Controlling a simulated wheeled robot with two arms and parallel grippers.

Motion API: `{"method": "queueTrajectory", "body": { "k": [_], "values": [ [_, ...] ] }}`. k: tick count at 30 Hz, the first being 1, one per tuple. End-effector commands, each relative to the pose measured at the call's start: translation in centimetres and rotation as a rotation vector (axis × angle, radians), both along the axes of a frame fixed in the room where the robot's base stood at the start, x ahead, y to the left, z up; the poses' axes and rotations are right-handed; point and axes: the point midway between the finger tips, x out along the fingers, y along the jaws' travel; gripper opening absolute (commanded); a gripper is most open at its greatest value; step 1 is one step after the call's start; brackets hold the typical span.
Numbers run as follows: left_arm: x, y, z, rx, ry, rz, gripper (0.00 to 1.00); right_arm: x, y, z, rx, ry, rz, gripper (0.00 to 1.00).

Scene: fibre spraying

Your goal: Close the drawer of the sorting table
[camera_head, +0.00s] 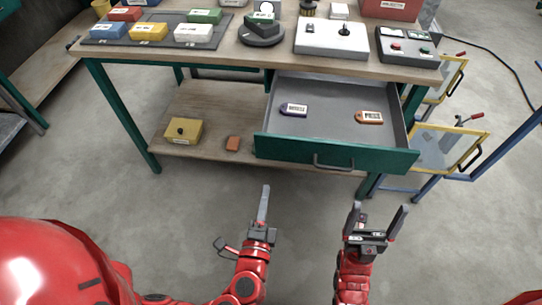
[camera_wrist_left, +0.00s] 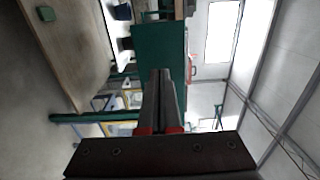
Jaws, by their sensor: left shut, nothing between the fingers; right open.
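The drawer (camera_head: 335,151) of the sorting table (camera_head: 241,61) is pulled out, with a green front and a dark bar handle (camera_head: 333,163). My right gripper (camera_head: 381,210) is open and empty, in front of the drawer's right part.
On the tabletop are coloured blocks on a grey tray (camera_head: 101,41), a scale (camera_head: 262,34) and a button box (camera_head: 408,48). Yellow-panelled frames (camera_head: 436,148) stand right of the table. Floor before the drawer is clear.

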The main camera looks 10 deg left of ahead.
Motion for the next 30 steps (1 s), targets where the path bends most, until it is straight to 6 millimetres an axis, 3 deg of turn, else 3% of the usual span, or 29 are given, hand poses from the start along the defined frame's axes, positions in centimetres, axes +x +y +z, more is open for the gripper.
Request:
{"method": "queueTrajectory", "body": {
  "k": [6, 15, 21, 30],
  "values": [
    [3.8, 0.2, 0.5, 0.0, -0.001, 0.01, 0.0, 0.0, 0.0, 2.3, 0.0, 0.0, 0.0, 0.91],
    [9.5, 0.1, 0.4, 0.0, -0.001, 0.004, 0.0, 0.0, 0.0, 4.2, 0.0, 0.0, 0.0, 0.91],
    [11.3, 0.0, 0.1, 0.001, 0.0, 0.0, 0.0, 0.0, 0.0, 4.6, 0.0, 0.0, 0.0, 0.91],
    [11.6, 0.0, -0.1, 0.0, 0.001, -0.001, 0.0, 0.0, 0.0, 4.7, 0.0, 0.0, 0.0, 0.91]
  ]
}}
